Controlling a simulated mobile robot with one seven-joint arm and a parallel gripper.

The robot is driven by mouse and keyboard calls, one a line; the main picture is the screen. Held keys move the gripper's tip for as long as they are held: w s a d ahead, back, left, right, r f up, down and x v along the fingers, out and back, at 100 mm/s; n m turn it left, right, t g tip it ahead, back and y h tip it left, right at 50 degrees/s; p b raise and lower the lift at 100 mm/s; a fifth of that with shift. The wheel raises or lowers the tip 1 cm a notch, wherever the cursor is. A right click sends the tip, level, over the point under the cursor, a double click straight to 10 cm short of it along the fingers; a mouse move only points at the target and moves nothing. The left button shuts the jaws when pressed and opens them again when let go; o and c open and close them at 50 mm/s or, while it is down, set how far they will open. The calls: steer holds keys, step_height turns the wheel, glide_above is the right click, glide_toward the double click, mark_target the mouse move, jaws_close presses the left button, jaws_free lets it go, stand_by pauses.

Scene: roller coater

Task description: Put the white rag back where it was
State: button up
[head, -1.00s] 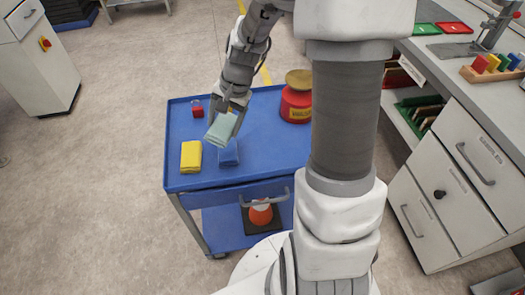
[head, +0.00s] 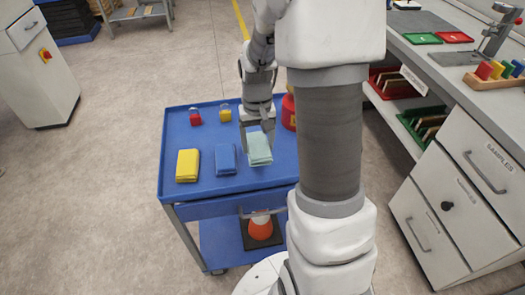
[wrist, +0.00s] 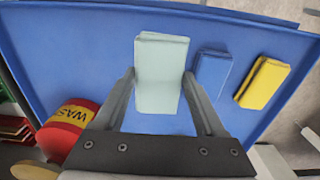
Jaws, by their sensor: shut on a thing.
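The white rag (head: 260,149), a folded pale greenish-white cloth, is at the right end of a row of rags over the blue trolley top (head: 190,142). My gripper (head: 258,133) is shut on it from above. In the wrist view the rag (wrist: 162,60) sits between the two fingers of my gripper (wrist: 159,78). I cannot tell whether the rag touches the trolley top or is slightly above it. The blue rag (head: 225,158) lies just left of it, apart from it. The yellow rag (head: 187,165) lies farther left.
A red jar (head: 195,117) and a yellow jar (head: 225,113) stand behind the rags. A red waste can (head: 289,112) stands on the right, partly hidden by my arm. An orange cone (head: 260,228) is on the lower shelf. A drawer bench (head: 455,190) stands right.

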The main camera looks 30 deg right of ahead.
mark_target(262, 137)
steer(key=shift+w+d+f, duration=1)
steer(key=shift+w+d, duration=0.05)
steer(key=shift+d, duration=0.15)
step_height(262, 137, down, 4)
steer(key=shift+f+b, duration=0.1)
steer(key=shift+b, duration=0.45)
steer(key=o, duration=1.2)
steer(key=shift+c, duration=0.2)
steer(key=shift+r, duration=0.2)
